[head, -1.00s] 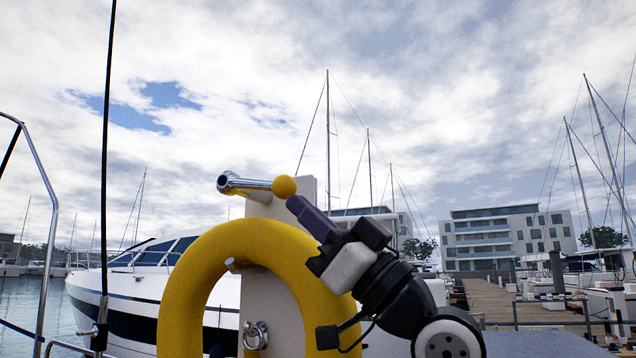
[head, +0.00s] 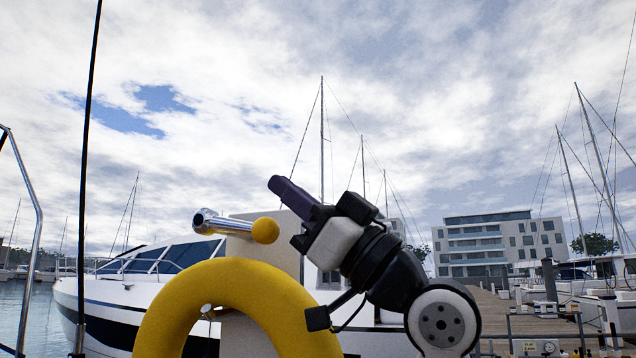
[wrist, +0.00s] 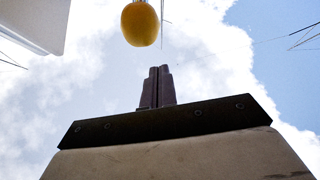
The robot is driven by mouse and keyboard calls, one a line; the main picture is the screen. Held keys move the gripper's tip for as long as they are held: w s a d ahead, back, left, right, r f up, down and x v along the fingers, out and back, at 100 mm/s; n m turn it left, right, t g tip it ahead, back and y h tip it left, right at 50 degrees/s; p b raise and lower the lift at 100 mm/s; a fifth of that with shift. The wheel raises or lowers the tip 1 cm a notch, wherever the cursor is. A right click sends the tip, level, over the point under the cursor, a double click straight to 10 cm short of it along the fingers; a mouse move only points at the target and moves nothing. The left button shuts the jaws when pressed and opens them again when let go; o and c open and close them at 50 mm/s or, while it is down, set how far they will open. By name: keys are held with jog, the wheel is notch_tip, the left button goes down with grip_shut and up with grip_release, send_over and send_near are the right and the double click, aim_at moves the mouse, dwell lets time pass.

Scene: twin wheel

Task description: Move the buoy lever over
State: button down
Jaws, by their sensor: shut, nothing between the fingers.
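The buoy lever is a chrome bar (head: 222,223) with a yellow ball knob (head: 265,230) on its right end, at the top of a pale panel (head: 280,238). The lever slopes slightly down to the right. In the wrist view the yellow ball (wrist: 140,24) hangs at the top centre, beyond the fingertips. My gripper (head: 275,184) is shut and empty, pointing up and left. Its fingertips are just above the ball in the head view, with sky between them. In the wrist view its closed fingers (wrist: 157,72) are side by side, apart from the ball.
A yellow ring buoy (head: 240,275) hangs on the panel below the lever, close to my arm. A small chrome peg (head: 207,311) shows inside it. A white motorboat (head: 110,295) lies behind. A metal rail (head: 30,200) stands at the left. Open air surrounds my gripper above.

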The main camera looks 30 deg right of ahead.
aim_at(252, 231)
jog(key=shift+w+f+p, duration=0.15)
jog(key=shift+w+f, duration=0.2)
jog(key=shift+f, duration=0.35)
jog(key=shift+w+f+p, duration=0.15)
jog(key=shift+w+f, duration=0.15)
jog(key=shift+f, duration=0.4)
